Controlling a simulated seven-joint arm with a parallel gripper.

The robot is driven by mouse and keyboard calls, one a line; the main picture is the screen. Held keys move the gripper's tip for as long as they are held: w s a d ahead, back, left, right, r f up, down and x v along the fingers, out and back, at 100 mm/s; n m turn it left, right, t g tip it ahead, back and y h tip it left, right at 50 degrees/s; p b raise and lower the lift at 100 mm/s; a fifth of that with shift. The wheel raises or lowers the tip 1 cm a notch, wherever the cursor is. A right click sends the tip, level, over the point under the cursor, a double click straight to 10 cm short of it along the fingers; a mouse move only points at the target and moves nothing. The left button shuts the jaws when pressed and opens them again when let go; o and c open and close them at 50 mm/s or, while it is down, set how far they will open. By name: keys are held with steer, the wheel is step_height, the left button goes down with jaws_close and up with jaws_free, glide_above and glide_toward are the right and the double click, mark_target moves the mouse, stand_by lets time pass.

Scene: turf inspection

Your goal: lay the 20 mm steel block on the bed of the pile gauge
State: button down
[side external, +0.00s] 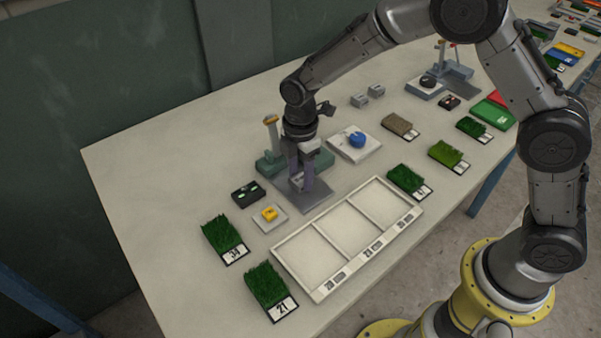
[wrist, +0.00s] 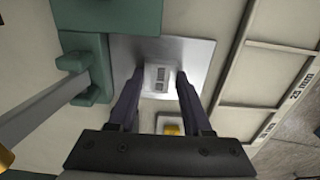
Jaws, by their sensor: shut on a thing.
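My gripper (side external: 302,186) points down over the pile gauge and is shut on a small light-grey steel block. The block (wrist: 157,77) shows between the fingertips in the wrist view, with a dark mark on its top. Below it lies the gauge's flat grey metal bed (wrist: 197,55), which also shows in the side view (side external: 319,196). The block is over the bed; I cannot tell whether it touches it. The pile gauge (side external: 268,165) has a green base and an upright post with an orange-brown top, just behind my gripper. The fingers partly hide the block in the side view.
A white three-compartment tray (side external: 303,268) with size labels lies in front. A yellow item (side external: 270,213) on a pad and a black box (side external: 248,192) stand left of the bed. A blue-knobbed plate (side external: 371,153) is to the right. Turf samples (side external: 220,236) lie around; two grey blocks (side external: 375,90) lie behind.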

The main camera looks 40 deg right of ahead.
mark_target(301, 179)
steer(key=shift+c, duration=1.7)
jaws_free()
steer(key=shift+f, duration=0.1)
step_height(301, 179, up, 12)
steer(key=shift+r, duration=0.25)
steer(key=s+d+r+m+t, duration=0.2)
steer(key=s+d+r+m, duration=0.3)
steer(key=s+d+r, duration=0.15)
steer(key=s+d+m+t, duration=0.1)
steer(key=s+d+m, duration=0.2)
steer(key=s+m, duration=0.3)
steer(key=s+d+r+m+t, duration=0.1)
steer(key=s+d+m, duration=0.3)
steer(key=s, duration=1)
steer(key=m+t, duration=0.1)
steer(key=m, duration=0.2)
steer(key=shift+s+d+t, duration=0.3)
